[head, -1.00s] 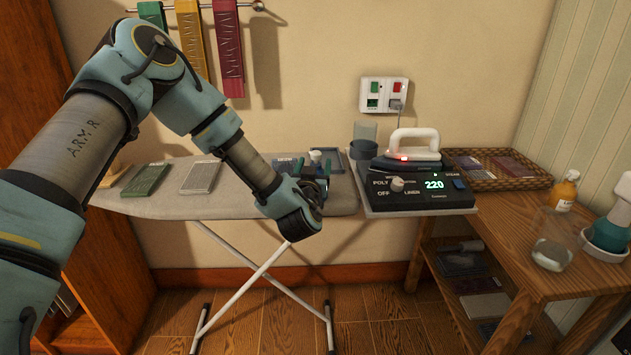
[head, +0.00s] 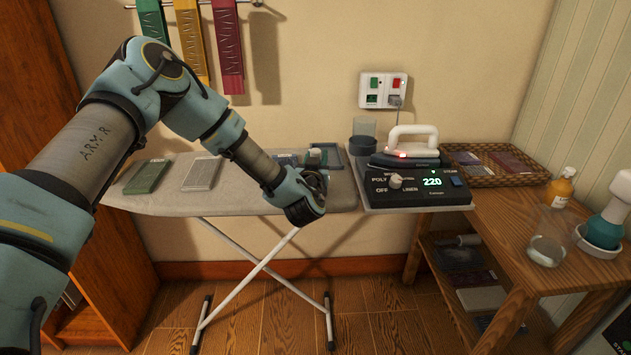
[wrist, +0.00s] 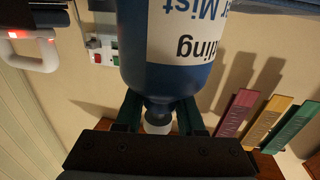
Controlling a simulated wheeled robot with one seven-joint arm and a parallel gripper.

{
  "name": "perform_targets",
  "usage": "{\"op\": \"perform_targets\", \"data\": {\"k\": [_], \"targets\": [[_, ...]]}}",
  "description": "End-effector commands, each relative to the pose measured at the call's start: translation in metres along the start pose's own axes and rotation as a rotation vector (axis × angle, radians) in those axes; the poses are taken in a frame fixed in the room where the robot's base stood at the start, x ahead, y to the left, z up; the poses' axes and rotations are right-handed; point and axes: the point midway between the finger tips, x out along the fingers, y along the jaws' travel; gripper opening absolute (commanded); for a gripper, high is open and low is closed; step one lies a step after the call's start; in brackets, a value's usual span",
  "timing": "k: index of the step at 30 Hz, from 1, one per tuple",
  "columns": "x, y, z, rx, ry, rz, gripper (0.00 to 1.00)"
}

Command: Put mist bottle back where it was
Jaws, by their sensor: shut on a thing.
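The mist bottle (wrist: 185,55) is blue with a white label reading "Mist". It fills the upper middle of the wrist view, where the scene appears upside down. My gripper (wrist: 160,115) is shut around its narrow neck, with the white cap (wrist: 157,126) between the dark green fingers. The bottle's base is cut off, so I cannot tell whether it touches anything. In the head view my gripper is over the right part of the ironing board (head: 240,197), and my wrist hides most of the bottle. A blue-rimmed tray (head: 343,172) shows just behind.
The iron (head: 411,150) stands on its control station (head: 418,186) right of the board, its red light on. A green box (head: 147,177) and pale box (head: 202,173) lie left. A wooden table (head: 497,220) holds a basket, bottle and glass.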

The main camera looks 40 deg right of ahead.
Motion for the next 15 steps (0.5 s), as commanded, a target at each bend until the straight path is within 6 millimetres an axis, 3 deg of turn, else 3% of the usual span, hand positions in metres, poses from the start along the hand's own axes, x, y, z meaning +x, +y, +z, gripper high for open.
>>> {"op": "perform_targets", "data": {"k": [1,7,15], "targets": [[0.0,-0.0001,-0.0001,0.0,0.0,0.0,0.22],[-0.0001,-0.0001,-0.0001,0.0,0.0,0.0,0.0],[-0.0001,-0.0001,-0.0001,0.0,0.0,0.0,0.0]]}}
